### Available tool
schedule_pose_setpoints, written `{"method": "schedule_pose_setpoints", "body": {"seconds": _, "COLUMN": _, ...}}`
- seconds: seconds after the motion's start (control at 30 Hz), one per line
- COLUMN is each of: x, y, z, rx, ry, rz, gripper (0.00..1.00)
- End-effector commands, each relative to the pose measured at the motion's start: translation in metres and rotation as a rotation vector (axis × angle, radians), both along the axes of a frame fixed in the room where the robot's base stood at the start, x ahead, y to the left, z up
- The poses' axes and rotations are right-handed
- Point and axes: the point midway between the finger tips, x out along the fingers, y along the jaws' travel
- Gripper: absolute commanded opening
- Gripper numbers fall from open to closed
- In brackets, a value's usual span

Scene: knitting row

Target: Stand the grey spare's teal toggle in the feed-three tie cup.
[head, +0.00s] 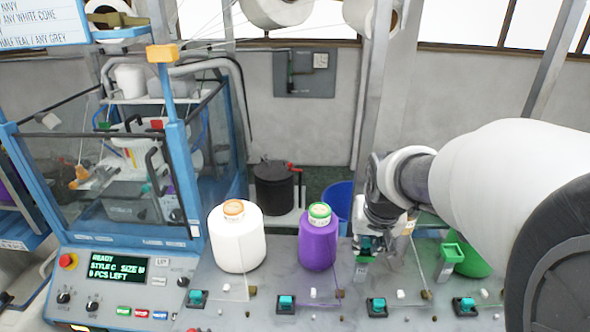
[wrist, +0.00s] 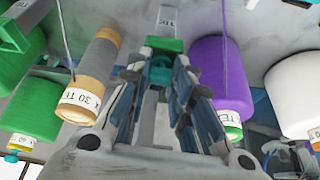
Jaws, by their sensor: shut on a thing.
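My gripper (wrist: 162,88) is shut on the teal toggle (wrist: 162,72), which sits between the fingertips. In the head view my gripper (head: 366,240) points down at the third position from the left. A green cup (wrist: 165,46) on a grey labelled stand is just beyond the toggle; it also shows below my fingers in the head view (head: 363,259). I take it for the feed-three tie cup. I cannot tell whether the toggle touches it or is inside.
A white cone (head: 237,240) and a purple cone (head: 318,243) stand left of my gripper. Another green cup (head: 451,251) and a green cone (head: 474,262) are to the right. Several teal-topped black units, including one (head: 377,306), line the front. Thin yarns cross the table.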

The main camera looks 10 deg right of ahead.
Motion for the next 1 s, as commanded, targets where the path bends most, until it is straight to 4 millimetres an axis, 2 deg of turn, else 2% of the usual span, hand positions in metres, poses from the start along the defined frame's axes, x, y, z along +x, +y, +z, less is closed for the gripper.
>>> {"method": "schedule_pose_setpoints", "body": {"seconds": 0.03, "x": -0.0073, "y": 0.002, "z": -0.0127, "rx": 0.011, "ry": 0.031, "rz": -0.003, "gripper": 0.14}}
{"method": "schedule_pose_setpoints", "body": {"seconds": 0.07, "x": -0.0073, "y": 0.0021, "z": -0.0128, "rx": 0.011, "ry": 0.032, "rz": -0.003, "gripper": 0.21}}
{"method": "schedule_pose_setpoints", "body": {"seconds": 0.4, "x": -0.0078, "y": 0.0024, "z": -0.0132, "rx": 0.012, "ry": 0.034, "rz": -0.003, "gripper": 0.44}}
{"method": "schedule_pose_setpoints", "body": {"seconds": 1.0, "x": -0.0077, "y": 0.0023, "z": -0.0059, "rx": 0.008, "ry": 0.026, "rz": -0.002, "gripper": 0.44}}
